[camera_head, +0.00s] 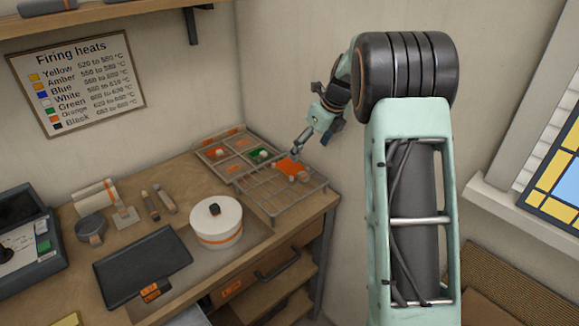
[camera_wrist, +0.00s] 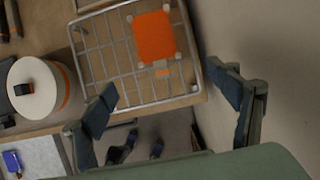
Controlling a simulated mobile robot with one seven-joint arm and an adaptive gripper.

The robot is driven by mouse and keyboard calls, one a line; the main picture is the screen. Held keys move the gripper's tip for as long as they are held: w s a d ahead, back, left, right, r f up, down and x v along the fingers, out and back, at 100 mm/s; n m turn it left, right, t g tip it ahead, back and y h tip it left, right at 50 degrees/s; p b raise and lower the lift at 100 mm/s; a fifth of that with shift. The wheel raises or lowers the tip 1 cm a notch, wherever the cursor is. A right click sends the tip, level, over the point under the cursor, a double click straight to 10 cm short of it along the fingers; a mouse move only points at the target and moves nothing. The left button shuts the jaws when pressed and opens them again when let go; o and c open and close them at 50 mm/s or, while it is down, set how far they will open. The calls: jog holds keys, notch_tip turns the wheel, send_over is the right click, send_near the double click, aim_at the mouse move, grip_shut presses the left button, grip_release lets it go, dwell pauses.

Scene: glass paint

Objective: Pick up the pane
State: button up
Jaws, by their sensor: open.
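An orange pane (camera_head: 289,167) lies on a wire rack (camera_head: 268,194) at the right end of the workbench. In the wrist view the orange pane (camera_wrist: 154,38) sits near the top of the rack (camera_wrist: 95,62), with small pale pieces at its corners. My gripper (camera_head: 300,150) is above the rack, close to the pane in the head view. In the wrist view my gripper (camera_wrist: 160,80) has its two dark fingers wide apart with nothing between them. The pane lies beyond the fingertips. The gripper partly overlaps the pane's surroundings in the head view.
A divided tray (camera_head: 223,138) holding a green pane (camera_head: 260,153) and an orange one stands behind the rack. A white lidded pot (camera_head: 216,222), a dark tray (camera_head: 143,267) and several tools are left. The wall (camera_wrist: 262,50) is close on the right.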

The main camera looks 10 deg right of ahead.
send_near(300, 171)
jog(key=shift+w+a+f, duration=0.3)
jog(key=shift+a+f, duration=0.25)
jog(key=shift+f, duration=0.35)
jog(key=shift+s+p+x, duration=0.15)
jog(key=shift+p+x, duration=0.3)
jog(key=shift+x, duration=0.9)
jog(key=shift+s+p+x, duration=0.15)
jog(key=shift+p+x, duration=0.3)
jog(key=shift+x, duration=0.9)
jog(key=shift+d+f, duration=0.15)
jog(key=shift+c, duration=0.2)
jog(key=c, duration=1.2)
